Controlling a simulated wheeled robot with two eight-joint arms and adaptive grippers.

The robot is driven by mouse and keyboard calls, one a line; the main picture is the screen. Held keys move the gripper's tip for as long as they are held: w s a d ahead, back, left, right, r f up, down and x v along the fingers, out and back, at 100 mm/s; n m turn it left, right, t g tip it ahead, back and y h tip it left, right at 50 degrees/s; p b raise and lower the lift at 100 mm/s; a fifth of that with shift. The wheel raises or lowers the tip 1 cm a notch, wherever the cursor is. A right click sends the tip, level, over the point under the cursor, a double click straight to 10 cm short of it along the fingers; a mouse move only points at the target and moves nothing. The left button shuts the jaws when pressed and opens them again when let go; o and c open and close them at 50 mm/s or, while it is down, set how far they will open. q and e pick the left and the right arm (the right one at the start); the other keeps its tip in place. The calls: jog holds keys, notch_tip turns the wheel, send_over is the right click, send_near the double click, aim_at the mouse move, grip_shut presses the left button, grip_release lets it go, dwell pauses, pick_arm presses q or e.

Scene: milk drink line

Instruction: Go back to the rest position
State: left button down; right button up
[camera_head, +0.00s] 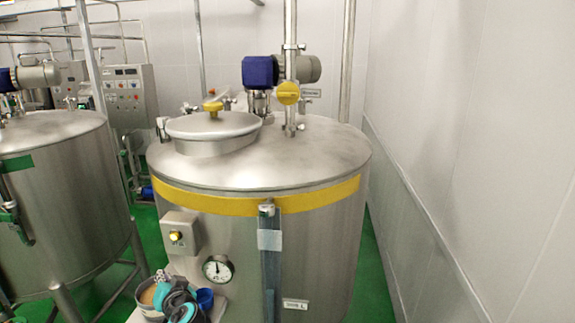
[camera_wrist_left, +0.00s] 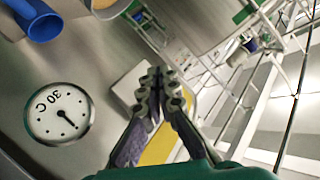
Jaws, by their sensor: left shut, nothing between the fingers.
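My left gripper (camera_head: 164,278) is low in front of the large steel tank (camera_head: 230,250) in the head view, near its round gauge. In the left wrist view its two fingers (camera_wrist_left: 160,78) are together with nothing between them. A blue cup (camera_head: 205,298) is close beside the gripper and shows at the upper left of the wrist view (camera_wrist_left: 40,22). A round container (camera_head: 147,296) is at the gripper's left, partly hidden by it. My right gripper is not in view.
The tank front carries a round gauge (camera_head: 218,268), a box with a lit button (camera_head: 181,232) and a vertical sight tube (camera_head: 270,260). A second tank (camera_head: 70,210) stands at the left. A white wall (camera_head: 470,130) closes off the right side.

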pick_arm(q)
jog(key=s+d+f+g+h+b, duration=0.2)
jog(key=s+d+f+h+b, duration=0.3)
jog(key=s+d+f, duration=0.4)
jog(key=s+d+f+m+g+h+b, duration=0.1)
jog(key=s+d+f+g+h+b, duration=0.1)
jog(key=s+d+f+h+b, duration=0.2)
jog(key=s+d+f+b, duration=0.3)
jog(key=s+d+f, duration=0.2)
jog(key=s+f, duration=0.3)
jog(key=shift+s+d+f+h, duration=0.35)
jog(key=shift+s+d+h, duration=0.05)
jog(key=shift+s, duration=0.45)
